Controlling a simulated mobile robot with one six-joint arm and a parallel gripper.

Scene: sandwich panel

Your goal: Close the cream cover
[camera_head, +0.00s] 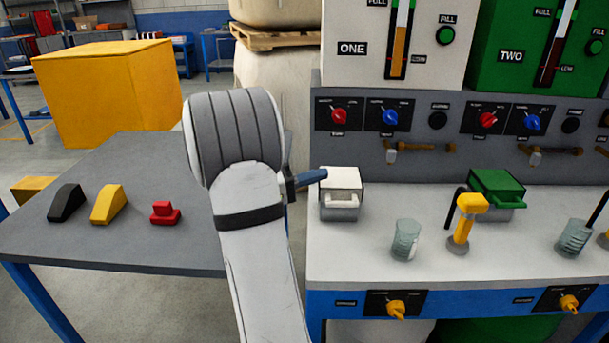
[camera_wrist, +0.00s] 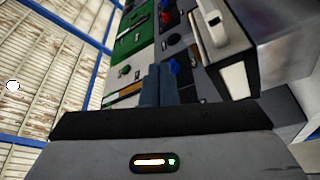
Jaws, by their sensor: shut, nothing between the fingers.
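The cream cover (camera_head: 345,178) sits on a small grey box on the white counter, in the head view. It appears to lie down over the box top, but I cannot tell whether it is flush. It also shows at the upper right of the wrist view (camera_wrist: 228,40), with its handle. My gripper (camera_head: 325,173) is at the cover's left edge, its blue fingers pointing right and shut with nothing between them. The fingers also show in the wrist view (camera_wrist: 158,72). I cannot tell whether the fingertips touch the cover.
A green-covered box (camera_head: 499,184), a glass (camera_head: 405,240) and a yellow tap (camera_head: 465,218) stand to the right on the counter. The panel (camera_head: 430,150) with knobs rises behind. A grey table (camera_head: 100,235) on the left holds black, yellow and red pieces.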

